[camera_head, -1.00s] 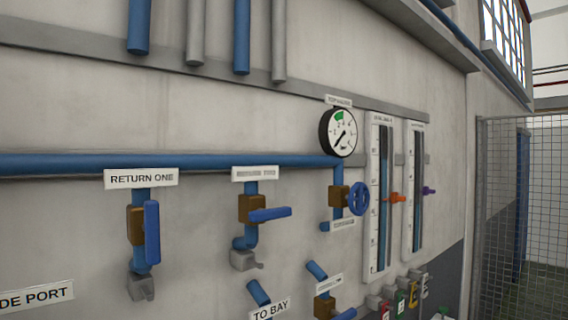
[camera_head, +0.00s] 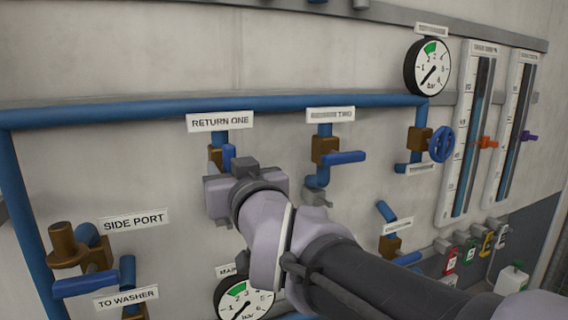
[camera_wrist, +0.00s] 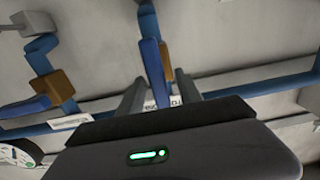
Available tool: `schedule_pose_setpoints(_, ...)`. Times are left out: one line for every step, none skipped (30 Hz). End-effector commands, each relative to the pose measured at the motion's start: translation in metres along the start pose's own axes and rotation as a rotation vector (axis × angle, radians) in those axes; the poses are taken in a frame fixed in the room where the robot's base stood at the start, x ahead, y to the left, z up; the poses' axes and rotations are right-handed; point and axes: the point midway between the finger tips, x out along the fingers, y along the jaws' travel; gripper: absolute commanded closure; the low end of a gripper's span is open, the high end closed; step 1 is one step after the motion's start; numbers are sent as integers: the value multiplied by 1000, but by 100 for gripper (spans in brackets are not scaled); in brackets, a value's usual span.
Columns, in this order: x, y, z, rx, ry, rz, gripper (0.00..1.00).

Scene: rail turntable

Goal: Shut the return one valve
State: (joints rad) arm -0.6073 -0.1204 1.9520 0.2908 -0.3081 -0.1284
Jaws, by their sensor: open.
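The return one valve has a brass body (camera_head: 215,156) and a blue lever (camera_head: 229,156) under the "RETURN ONE" label (camera_head: 221,122). The lever hangs along its pipe; in the head view my gripper (camera_head: 245,182) hides its lower part. The wrist view looks up the wall upside down. There the blue lever (camera_wrist: 152,62) lies in line with the gap between the two fingers of my gripper (camera_wrist: 159,78), with the brass body (camera_wrist: 167,60) behind it. The gripper is open; I cannot tell whether either finger touches the lever.
The return two valve (camera_head: 325,150), right, has its lever (camera_head: 345,157) crosswise. A side port valve (camera_head: 66,243) sticks out lower left. A pressure gauge (camera_head: 244,298) is below my arm. A blue pipe (camera_head: 120,112) runs above the valves. A red-orange pointer (camera_head: 487,142) is at right.

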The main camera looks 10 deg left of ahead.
Motion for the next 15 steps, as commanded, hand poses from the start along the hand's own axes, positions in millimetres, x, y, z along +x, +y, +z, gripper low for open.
schedule_pose_setpoints(4, 0, -1, 0, 0, 0, 58)
schedule_pose_setpoints(7, 0, -1, 0, 0, 0, 58)
schedule_pose_setpoints(9, 0, 0, -1, 0, 0, 58)
schedule_pose_setpoints(10, 0, 0, -1, 0, 0, 58)
schedule_pose_setpoints(10, 0, 0, -1, 0, 0, 58)
schedule_pose_setpoints(11, 0, 0, -1, 1, 0, 58)
schedule_pose_setpoints(11, 0, 0, 0, 1, 0, 58)
schedule_pose_setpoints(11, 0, 0, 0, 1, 0, 58)
schedule_pose_setpoints(11, 0, 0, 0, 1, 0, 58)
schedule_pose_setpoints(10, 0, 0, 0, 1, 0, 58)
schedule_pose_setpoints(10, 0, 0, 0, 1, 0, 58)
schedule_pose_setpoints(10, 0, 0, 0, 0, 0, 64)
schedule_pose_setpoints(10, 0, 0, 0, 0, 0, 70)
schedule_pose_setpoints(10, 0, 0, 0, 0, 0, 76)
schedule_pose_setpoints(10, 0, 0, 0, 0, 0, 84)
